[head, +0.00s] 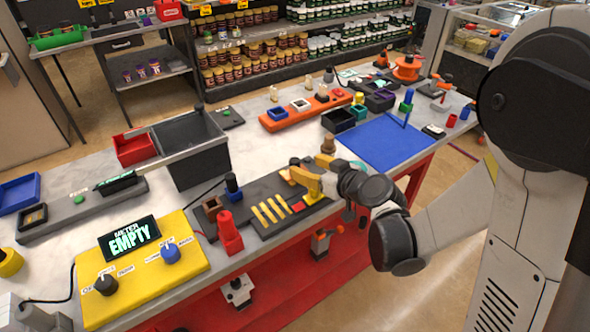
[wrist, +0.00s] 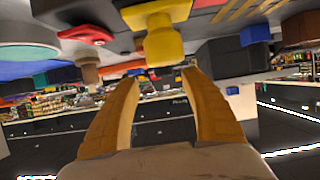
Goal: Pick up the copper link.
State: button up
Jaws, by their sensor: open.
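My gripper (head: 307,180) is over the dark board (head: 262,228) at the table's front edge. In the wrist view my gripper (wrist: 162,78) has its two yellow-orange fingers apart with nothing between them. A yellow knob-like piece (wrist: 163,42) shows just beyond the fingertips; contact cannot be told. I cannot tell for certain which piece is the copper link. A brown peg-like piece (head: 328,144) stands behind my gripper, and it shows left of the fingers in the wrist view (wrist: 88,70).
Several yellow bars (head: 268,213) lie on the dark board. A red block (head: 229,235) stands left of it. A yellow meter panel (head: 185,272) reads EMPTY. A grey bin (head: 190,150) stands behind. A blue mat (head: 385,145) lies to the right, with bare table between.

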aim_at(298, 163)
jog(key=b+x, duration=0.1)
jog(key=x, duration=0.2)
jog(key=b+x, duration=0.1)
jog(key=x, duration=0.1)
jog(key=shift+w+a, duration=0.2)
jog(key=shift+a, duration=0.3)
jog(key=shift+s, duration=0.1)
grip_shut()
